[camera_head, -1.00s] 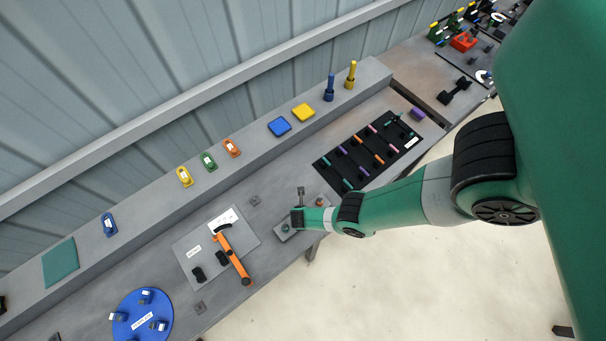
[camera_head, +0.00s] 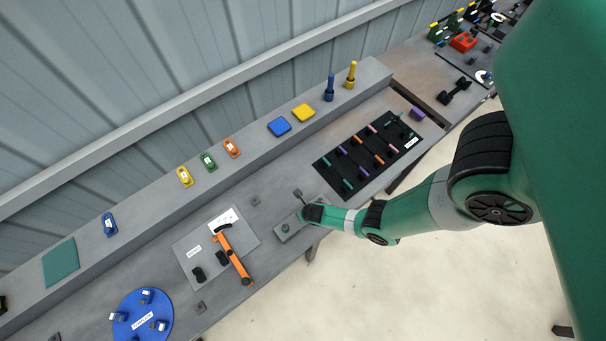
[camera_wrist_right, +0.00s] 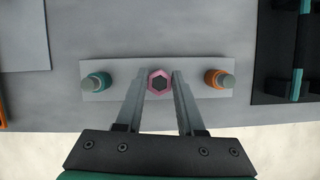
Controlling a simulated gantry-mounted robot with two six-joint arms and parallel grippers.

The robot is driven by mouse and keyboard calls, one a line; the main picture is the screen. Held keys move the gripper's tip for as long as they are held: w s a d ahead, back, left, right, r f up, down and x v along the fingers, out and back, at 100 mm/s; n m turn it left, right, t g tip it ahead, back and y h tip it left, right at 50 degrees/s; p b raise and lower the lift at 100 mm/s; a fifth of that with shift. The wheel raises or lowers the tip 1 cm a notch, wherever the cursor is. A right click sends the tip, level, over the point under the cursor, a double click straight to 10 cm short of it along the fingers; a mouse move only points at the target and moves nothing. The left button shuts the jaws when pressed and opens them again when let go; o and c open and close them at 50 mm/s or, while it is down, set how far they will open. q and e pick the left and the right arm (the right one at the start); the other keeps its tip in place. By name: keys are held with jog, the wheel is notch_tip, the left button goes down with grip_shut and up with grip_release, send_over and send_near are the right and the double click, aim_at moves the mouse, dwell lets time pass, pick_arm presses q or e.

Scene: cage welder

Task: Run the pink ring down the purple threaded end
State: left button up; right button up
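The pink ring (camera_wrist_right: 160,72), six-sided around a dark centre, shows in the right wrist view. It lies between the two fingertips of my right gripper (camera_wrist_right: 160,80), which press close on both its sides. Ring and fingers are over the middle of a grey plate (camera_wrist_right: 120,66), between a teal-collared post (camera_wrist_right: 99,81) and an orange-collared post (camera_wrist_right: 217,79). No purple threaded end can be made out at the ring; anything beneath it is hidden. In the head view my right gripper (camera_head: 304,204) is over the plate (camera_head: 283,238), with the ring hidden. My left gripper is out of view.
A black board (camera_head: 320,165) with coloured rods lies right of the plate, and a purple block (camera_head: 417,113) beyond it. An orange-handled tool (camera_head: 233,257) lies on a grey mat to the left. The bench's front edge is close to the plate.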

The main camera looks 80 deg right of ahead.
jog(key=c, duration=0.5)
jog(key=shift+w+m, duration=0.1)
jog(key=shift+m, duration=0.4)
grip_shut()
jog(key=o, duration=0.7)
grip_release()
jog(key=shift+m+g, duration=0.3)
jog(key=shift+m, duration=0.1)
jog(key=shift+c, duration=0.2)
jog(key=o, duration=0.5)
